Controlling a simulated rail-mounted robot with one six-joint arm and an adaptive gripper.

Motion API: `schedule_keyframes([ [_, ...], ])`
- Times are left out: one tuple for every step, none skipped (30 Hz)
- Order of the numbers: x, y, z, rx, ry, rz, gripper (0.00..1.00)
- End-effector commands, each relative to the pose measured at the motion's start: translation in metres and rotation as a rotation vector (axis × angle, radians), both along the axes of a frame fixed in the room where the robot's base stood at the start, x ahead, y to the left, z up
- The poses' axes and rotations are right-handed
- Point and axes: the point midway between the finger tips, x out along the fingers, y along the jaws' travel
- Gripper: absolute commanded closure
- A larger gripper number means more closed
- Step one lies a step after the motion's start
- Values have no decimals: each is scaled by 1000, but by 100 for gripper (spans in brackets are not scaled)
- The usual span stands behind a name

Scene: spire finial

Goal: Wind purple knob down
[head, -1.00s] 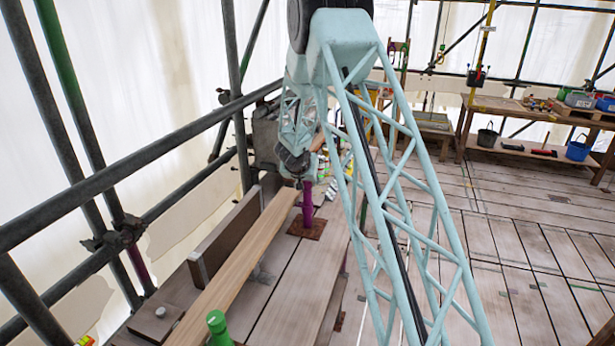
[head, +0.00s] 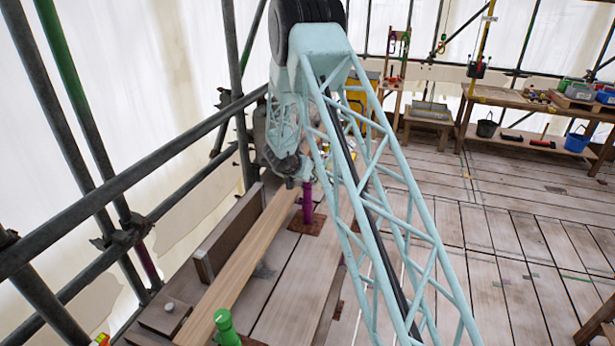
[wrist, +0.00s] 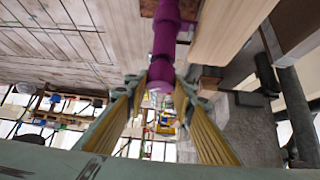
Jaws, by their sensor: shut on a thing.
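The purple knob (wrist: 161,72) sits at the end of an upright purple post in the wrist view. The post also shows in the head view (head: 307,203), standing on a rusty brown square plate (head: 306,224) on the boards. My gripper (wrist: 160,88) has its fingertips on both sides of the knob and is shut on it. In the head view my gripper (head: 304,180) is at the top of the post, small and partly hidden by my arm's own links.
A long light plank (head: 241,265) runs beside the post. A green bottle-like thing (head: 225,325) stands near the front. Scaffold rails (head: 125,185) close the left side. A bench (head: 530,105) with trays stands at the back right. Open deck lies to the right.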

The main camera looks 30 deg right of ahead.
Motion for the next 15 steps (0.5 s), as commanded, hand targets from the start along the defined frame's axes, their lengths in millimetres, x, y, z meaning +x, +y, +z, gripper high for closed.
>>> schedule_keyframes([
  [0,0,2,0,1,-9,88],
  [0,0,2,0,0,-17,88],
  [0,0,2,0,1,-25,88],
  [0,0,2,0,1,-30,88],
  [0,0,2,0,0,-37,88],
  [0,0,2,1,1,-45,88],
  [0,1,2,0,1,-52,88],
  [0,1,2,0,0,-58,88],
  [0,0,2,0,1,-67,88],
  [0,1,2,0,1,-74,88],
  [0,1,2,0,1,-80,88],
  [0,1,2,0,1,-90,88],
  [0,1,2,0,1,-95,88],
  [0,1,2,0,1,-103,88],
  [0,1,2,0,0,-113,88],
])
